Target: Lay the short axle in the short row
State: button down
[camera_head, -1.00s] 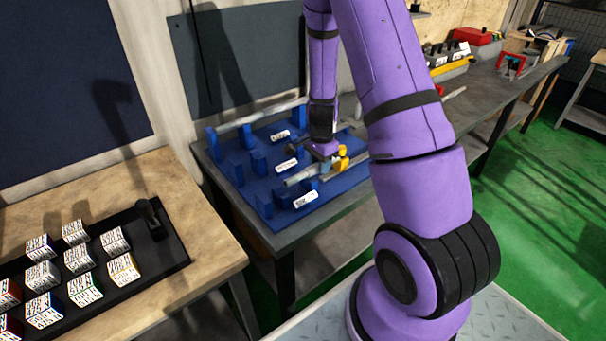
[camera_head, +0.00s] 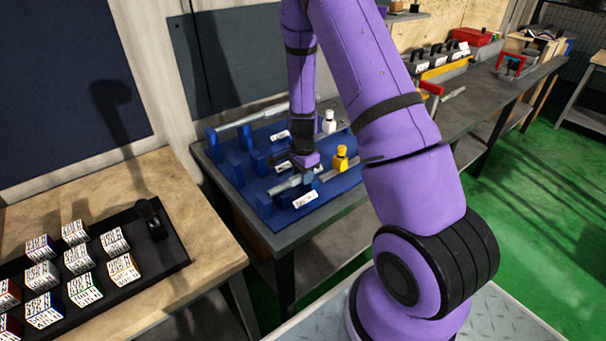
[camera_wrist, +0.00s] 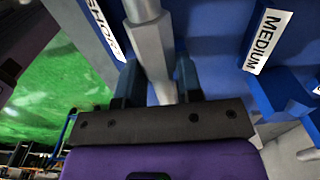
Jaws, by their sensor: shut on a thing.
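The short axle (camera_wrist: 152,45) is a grey stepped bar. My gripper (camera_wrist: 160,80) is shut on it, one finger on each side, in the wrist view. In the head view the axle (camera_head: 283,187) lies roughly level over the front part of the blue rack (camera_head: 262,213), with my gripper (camera_head: 306,173) above it. The front row's label (camera_head: 305,199) is just below the axle. Whether the axle touches its supports I cannot tell.
A long grey bar (camera_head: 250,119) rests on the rack's back posts. A bench with a black tray (camera_head: 160,268) of patterned cubes (camera_head: 82,290) is at the left.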

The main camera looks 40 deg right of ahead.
jog(key=shift+s+f, duration=0.1)
jog(key=shift+f, duration=0.25)
